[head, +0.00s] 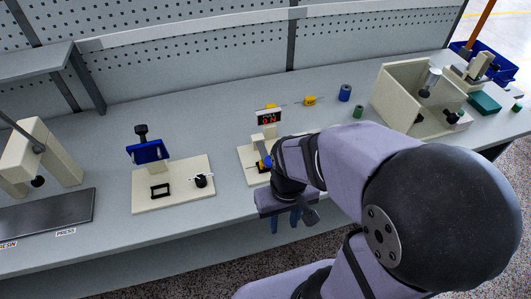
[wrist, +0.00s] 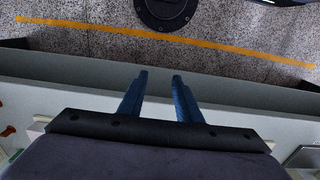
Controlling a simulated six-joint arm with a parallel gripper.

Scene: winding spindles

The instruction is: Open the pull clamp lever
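My gripper (head: 284,225) points down near the bench's front edge, in front of the middle fixture. In the wrist view its two blue fingers (wrist: 160,76) are apart with nothing between them. The middle fixture (head: 247,165) is a cream base with a red-digit display (head: 269,118); my arm hides part of it. A blue part and a yellow part show beside my wrist. To the left, a cream plate (head: 145,200) carries a blue block with a black knob (head: 148,151), a black frame and a small black clamp-like piece (head: 201,181). I cannot tell which part is the pull clamp lever.
A press-like stand (head: 55,150) is at the left. An open cream box (head: 400,85) with black-knobbed parts stands at the right. Yellow, blue and green spools (head: 345,93) lie towards the back. Bench between the left plate and middle fixture is clear.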

